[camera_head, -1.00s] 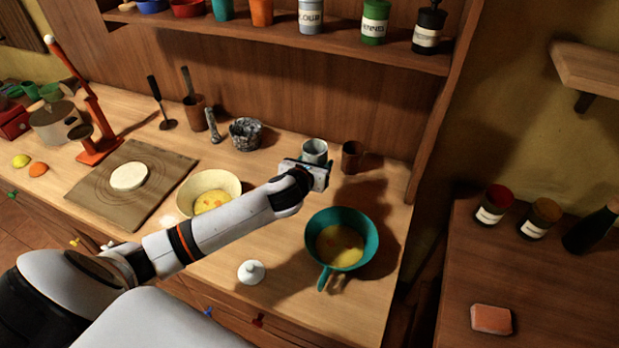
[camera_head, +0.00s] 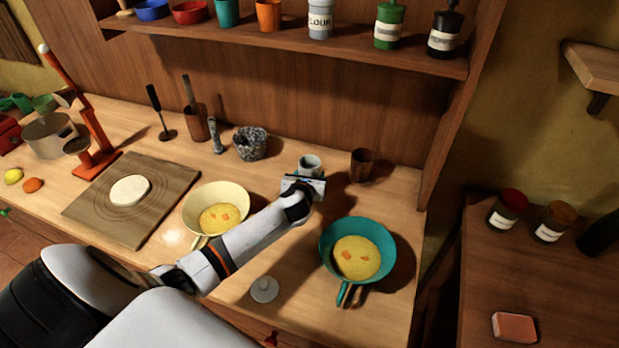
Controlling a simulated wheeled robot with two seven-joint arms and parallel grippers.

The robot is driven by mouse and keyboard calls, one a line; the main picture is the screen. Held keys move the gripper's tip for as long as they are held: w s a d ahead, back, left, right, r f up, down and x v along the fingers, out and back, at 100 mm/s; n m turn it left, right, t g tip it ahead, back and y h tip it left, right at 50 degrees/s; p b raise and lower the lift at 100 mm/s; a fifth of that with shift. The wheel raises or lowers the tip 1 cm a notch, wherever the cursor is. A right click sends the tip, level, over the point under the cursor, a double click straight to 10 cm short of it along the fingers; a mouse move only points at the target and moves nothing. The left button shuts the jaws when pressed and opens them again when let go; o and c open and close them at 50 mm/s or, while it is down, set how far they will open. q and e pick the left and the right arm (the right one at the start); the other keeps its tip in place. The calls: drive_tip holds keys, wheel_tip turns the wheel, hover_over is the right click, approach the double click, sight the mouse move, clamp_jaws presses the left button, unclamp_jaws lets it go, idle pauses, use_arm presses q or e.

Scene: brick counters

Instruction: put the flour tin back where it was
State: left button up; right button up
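The flour tin (camera_head: 320,20), pale grey with a FLOUR label, stands upright on the wall shelf, between an orange cup and a green tin; the top edge of the view cuts it off. My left gripper (camera_head: 306,180) is over the counter, well below the tin. It is at a grey open-topped cup (camera_head: 309,163). The hand hides the fingers and the cup's lower part, but the cup has moved along with the gripper. My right gripper is not in view.
A brown cup (camera_head: 362,165) stands just right of the grey one. The shelf (camera_head: 270,40) also holds a green tin (camera_head: 389,25) and a black bottle (camera_head: 444,32).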

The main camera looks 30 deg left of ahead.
use_arm(q)
drive_tip(key=shift+f, duration=0.25)
drive_tip(key=shift+d, duration=0.1)
drive_tip(key=shift+f, duration=0.15)
drive_tip(key=o, duration=1.2)
drive_tip(key=shift+r, duration=0.25)
drive_tip(key=shift+s+d, duration=0.1)
drive_tip(key=shift+s, duration=0.25)
drive_tip(key=v, duration=1.1)
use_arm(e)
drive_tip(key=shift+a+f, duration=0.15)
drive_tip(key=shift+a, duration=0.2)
